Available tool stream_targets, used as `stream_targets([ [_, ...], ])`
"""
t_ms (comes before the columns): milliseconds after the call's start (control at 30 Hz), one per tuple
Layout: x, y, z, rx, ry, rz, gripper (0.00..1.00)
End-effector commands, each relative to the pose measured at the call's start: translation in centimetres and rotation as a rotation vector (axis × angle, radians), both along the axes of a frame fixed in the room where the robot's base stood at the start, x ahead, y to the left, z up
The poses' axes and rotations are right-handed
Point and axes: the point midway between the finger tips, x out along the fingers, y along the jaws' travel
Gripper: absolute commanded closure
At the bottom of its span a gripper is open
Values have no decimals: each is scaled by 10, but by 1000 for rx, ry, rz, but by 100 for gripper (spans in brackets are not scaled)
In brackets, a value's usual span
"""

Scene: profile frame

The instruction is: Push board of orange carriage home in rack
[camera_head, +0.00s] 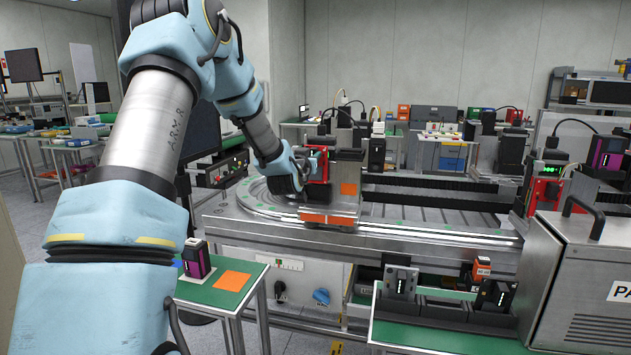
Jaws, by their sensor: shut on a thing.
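The carriage (333,205) with an orange square label and an orange base strip stands on the curved end of the metal track. A red and black board (319,166) is upright at the left of the carriage's grey upright block (348,170). My gripper (306,160) reaches it from the left and is shut on the board. The fingertips are small and partly hidden by the wrist. How deep the board sits in its slot cannot be told from this view.
The track (440,212) runs right from the carriage. A large grey metal case (575,285) blocks the front right. Benches with equipment stand behind.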

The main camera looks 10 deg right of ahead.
Motion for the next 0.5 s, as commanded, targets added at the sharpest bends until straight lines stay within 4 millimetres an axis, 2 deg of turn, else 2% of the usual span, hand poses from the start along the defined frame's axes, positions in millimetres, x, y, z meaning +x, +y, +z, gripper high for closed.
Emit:
stream_targets([
  [100,0,0,11,-1,-2,0,100],
  [500,0,0,12,0,-1,0,100],
])
